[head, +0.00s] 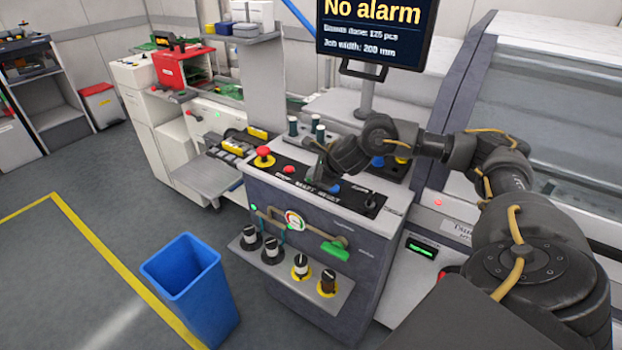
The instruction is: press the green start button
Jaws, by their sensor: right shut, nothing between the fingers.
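The control panel (262,178) is a black strip on top of a grey console, with white lettering under its buttons. A red button (289,169) and a blue button (335,187) show on it. My right gripper (318,174) is shut and empty, pointing down at the panel between these two buttons. The green start button is not visible; my gripper covers that stretch of the panel. I cannot tell whether the fingertips touch anything. My left gripper is not in view.
A red emergency stop (264,153) on a yellow base stands at the panel's left end. A screen (375,30) reading "No alarm" rises behind. Below are a gauge (295,221), a green-handled valve (336,249) and a shelf with several knobs. A blue bin (190,290) stands on the floor.

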